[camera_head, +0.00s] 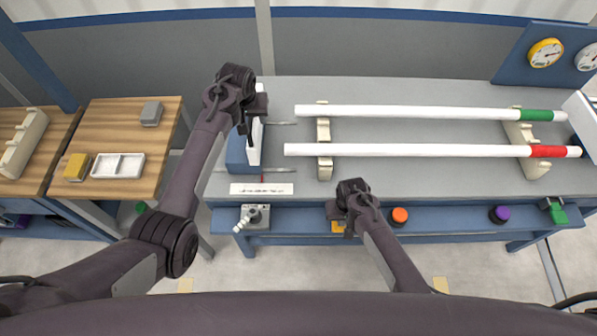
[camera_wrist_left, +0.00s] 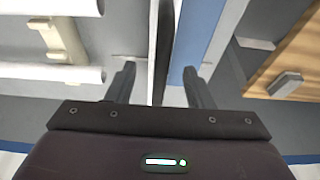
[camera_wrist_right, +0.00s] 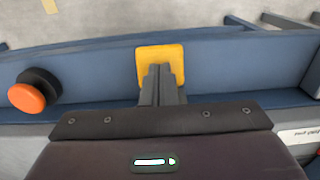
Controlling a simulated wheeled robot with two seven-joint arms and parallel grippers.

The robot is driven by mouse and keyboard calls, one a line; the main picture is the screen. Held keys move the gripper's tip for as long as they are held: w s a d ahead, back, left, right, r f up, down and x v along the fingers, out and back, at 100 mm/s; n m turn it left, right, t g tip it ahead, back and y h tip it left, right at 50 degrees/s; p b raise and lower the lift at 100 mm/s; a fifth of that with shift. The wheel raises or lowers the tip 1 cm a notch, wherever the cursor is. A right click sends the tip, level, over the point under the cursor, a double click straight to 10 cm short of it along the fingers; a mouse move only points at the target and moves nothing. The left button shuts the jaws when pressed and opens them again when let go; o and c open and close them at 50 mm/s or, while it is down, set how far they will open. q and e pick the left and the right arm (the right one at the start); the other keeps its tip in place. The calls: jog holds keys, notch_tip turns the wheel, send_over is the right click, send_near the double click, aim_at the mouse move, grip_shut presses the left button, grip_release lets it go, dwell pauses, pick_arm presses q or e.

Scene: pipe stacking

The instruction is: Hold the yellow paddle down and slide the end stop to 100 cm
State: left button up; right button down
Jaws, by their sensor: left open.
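The end stop (camera_head: 237,152), a blue block with a white upright plate, stands at the left end of the grey bench. My left gripper (camera_head: 250,112) is over it. In the left wrist view my open fingers (camera_wrist_left: 158,78) lie on either side of the upright plate; I cannot tell whether they touch it. A white scale strip (camera_head: 262,189) with a red pointer above it lies at the bench's front edge; its marks are too small to read. The yellow paddle (camera_wrist_right: 175,54) is on the blue front rail. My right gripper (camera_wrist_right: 160,84) is shut, its tips over the paddle, perhaps touching it; in the head view the arm mostly hides the paddle.
Two white pipes, one with a green band (camera_head: 536,115) and one with a red band (camera_head: 549,151), rest on cream supports (camera_head: 324,135). An orange button (camera_head: 400,215), a purple knob (camera_head: 500,214) and a grey device (camera_head: 253,217) line the front rail. A wooden table (camera_head: 110,190) stands left.

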pick_arm(q)
jog(key=shift+w+f, duration=0.1)
jog(key=shift+f, duration=0.35)
jog(key=shift+c, duration=0.5)
grip_shut()
